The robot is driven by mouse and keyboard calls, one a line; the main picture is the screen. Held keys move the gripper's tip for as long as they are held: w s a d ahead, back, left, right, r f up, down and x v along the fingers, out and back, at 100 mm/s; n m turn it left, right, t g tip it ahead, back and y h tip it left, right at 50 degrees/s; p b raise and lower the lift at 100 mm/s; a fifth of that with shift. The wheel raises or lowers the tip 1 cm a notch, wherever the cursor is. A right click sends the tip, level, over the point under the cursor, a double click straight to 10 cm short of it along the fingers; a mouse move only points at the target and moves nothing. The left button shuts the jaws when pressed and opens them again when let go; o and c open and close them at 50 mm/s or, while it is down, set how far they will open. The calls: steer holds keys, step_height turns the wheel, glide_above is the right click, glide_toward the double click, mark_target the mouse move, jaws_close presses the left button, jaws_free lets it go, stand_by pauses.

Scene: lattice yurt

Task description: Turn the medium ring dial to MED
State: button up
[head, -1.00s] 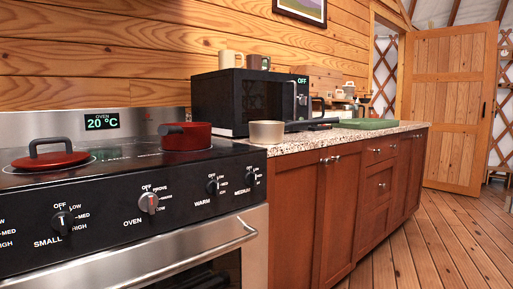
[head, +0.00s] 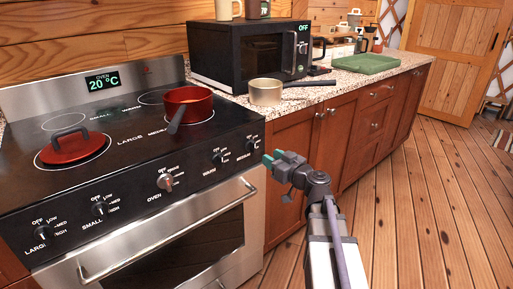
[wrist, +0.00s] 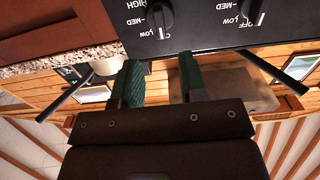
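The medium ring dial (head: 251,143) is the rightmost black knob on the stove's front panel. Its OFF, LOW, MED and HIGH marks are small in the head view. In the wrist view what looks like the same dial (wrist: 160,15) is at the top, beyond the fingertips; its exact setting cannot be told. My gripper (head: 270,158) is in front of the panel's right end, just right of and below the dial, with its green fingers towards the stove. In the wrist view my gripper (wrist: 160,65) is open, with an empty gap between its fingers, apart from the dial.
The warm dial (head: 219,158) sits close on the left, and the oven dial (head: 165,181) is further left. The oven handle (head: 165,230) juts out below. A red saucepan (head: 188,103) stands on the cooktop, a beige pan (head: 265,92) on the counter. Floor in front is free.

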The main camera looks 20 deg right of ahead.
mark_target(255, 147)
steer(key=x, duration=0.8)
steer(key=shift+w+a, duration=0.1)
steer(key=shift+w, duration=0.05)
jaws_close()
